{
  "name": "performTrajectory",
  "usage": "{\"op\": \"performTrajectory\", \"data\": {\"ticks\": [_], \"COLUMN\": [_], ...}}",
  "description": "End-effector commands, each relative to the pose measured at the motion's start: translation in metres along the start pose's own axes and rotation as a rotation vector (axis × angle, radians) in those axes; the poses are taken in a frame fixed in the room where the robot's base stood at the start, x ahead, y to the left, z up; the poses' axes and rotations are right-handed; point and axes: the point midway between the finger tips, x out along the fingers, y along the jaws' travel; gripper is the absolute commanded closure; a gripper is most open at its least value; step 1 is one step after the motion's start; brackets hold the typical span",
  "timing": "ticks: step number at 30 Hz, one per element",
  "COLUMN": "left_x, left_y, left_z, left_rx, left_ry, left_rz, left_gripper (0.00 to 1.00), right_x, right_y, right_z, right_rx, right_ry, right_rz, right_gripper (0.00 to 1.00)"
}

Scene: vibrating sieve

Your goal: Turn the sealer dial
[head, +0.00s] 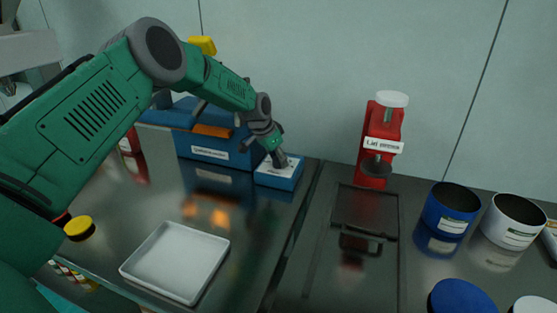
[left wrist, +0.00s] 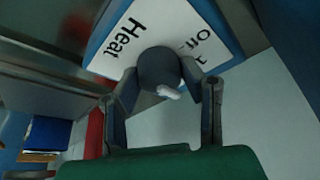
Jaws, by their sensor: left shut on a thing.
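The sealer dial (left wrist: 160,67) is a dark round knob with a pale pointer, on a white panel (left wrist: 195,28) marked "Heat" and "On". In the left wrist view the pointer is toward the lower right of the knob. In the head view the panel tops a small blue box (head: 281,178) at the right end of the blue sealer (head: 218,145). My left gripper (left wrist: 165,88) is shut on the dial, one finger on each side; in the head view it (head: 279,160) reaches down onto the box and hides the dial. My right gripper is not in view.
A white tray (head: 150,267) lies at the front left. A red press (head: 381,140) stands right of the box. Blue (head: 450,209) and white (head: 511,222) containers stand at the right. A yellow-topped item (head: 79,228) is at the left. A wall closes the back.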

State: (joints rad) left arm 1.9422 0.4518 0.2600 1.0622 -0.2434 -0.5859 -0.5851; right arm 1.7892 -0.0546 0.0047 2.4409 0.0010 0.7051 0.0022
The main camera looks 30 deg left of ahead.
Motion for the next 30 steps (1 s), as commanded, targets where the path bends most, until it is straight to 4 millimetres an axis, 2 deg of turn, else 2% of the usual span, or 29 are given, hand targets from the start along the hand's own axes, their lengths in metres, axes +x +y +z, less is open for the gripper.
{"op": "performTrajectory", "data": {"ticks": [2,3,5,14,17,25,30], "left_x": [0.0,0.0,0.0,-0.003,-0.01,-0.053,-0.069], "left_y": [-0.001,-0.001,-0.001,0.0,0.001,-0.002,-0.002], "left_z": [-0.002,-0.002,-0.002,0.0,-0.001,-0.002,-0.002], "left_rx": [0.0,0.0,0.0,0.0,0.0,0.0,0.0], "left_ry": [0.007,0.007,0.006,0.005,0.005,0.005,0.003], "left_rz": [-0.005,-0.005,-0.004,-0.003,-0.002,-0.001,0.0], "left_gripper": [0.93,0.61,0.44,0.44,0.44,0.44,0.44], "right_x": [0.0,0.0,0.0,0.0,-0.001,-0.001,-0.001], "right_y": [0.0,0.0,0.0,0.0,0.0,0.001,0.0], "right_z": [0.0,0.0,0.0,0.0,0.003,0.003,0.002], "right_rx": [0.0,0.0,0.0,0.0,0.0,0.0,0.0], "right_ry": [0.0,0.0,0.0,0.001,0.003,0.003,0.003], "right_rz": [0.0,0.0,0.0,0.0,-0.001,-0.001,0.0], "right_gripper": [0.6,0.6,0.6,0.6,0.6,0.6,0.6]}}
